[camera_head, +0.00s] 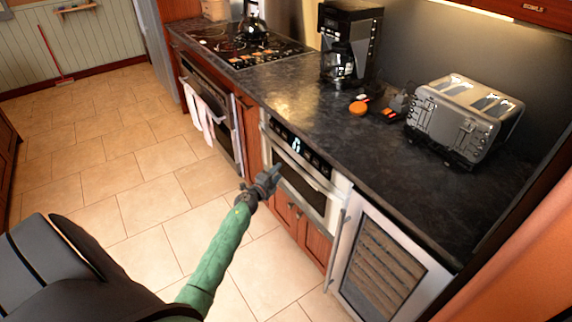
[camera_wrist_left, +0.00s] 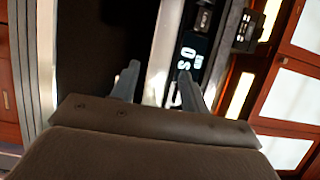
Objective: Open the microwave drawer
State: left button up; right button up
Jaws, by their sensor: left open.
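The microwave drawer (camera_head: 296,165) is a steel-fronted unit under the dark counter, with a lit display strip along its top and a dark window below. Its front looks closed. My left gripper (camera_head: 268,180) is in front of the drawer's left part, and its arm hides some of the front below. In the left wrist view the gripper (camera_wrist_left: 158,88) is open, its two fingers apart. A bright steel strip and the display panel (camera_wrist_left: 188,55) show beyond the fingers. I cannot tell whether the fingers touch the front. My right gripper is not in view.
A toaster (camera_head: 464,115), a coffee maker (camera_head: 350,45) and small orange and dark items stand on the counter (camera_head: 310,105). A glass-fronted cooler (camera_head: 385,258) is right of the drawer. An oven with towels (camera_head: 203,112) is left. The tiled floor (camera_head: 110,165) is clear.

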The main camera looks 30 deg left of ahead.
aim_at(288, 161)
pick_arm(q)
jog(key=w, duration=0.6)
jog(key=shift+w+p, duration=0.35)
jog(key=shift+p, duration=0.05)
jog(key=shift+w+r, duration=0.1)
jog(key=shift+w, duration=0.05)
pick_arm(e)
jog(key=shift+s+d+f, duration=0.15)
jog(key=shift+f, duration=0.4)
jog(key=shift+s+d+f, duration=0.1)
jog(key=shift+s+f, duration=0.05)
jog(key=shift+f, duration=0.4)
pick_arm(q)
jog(key=shift+d, duration=0.1)
grip_shut()
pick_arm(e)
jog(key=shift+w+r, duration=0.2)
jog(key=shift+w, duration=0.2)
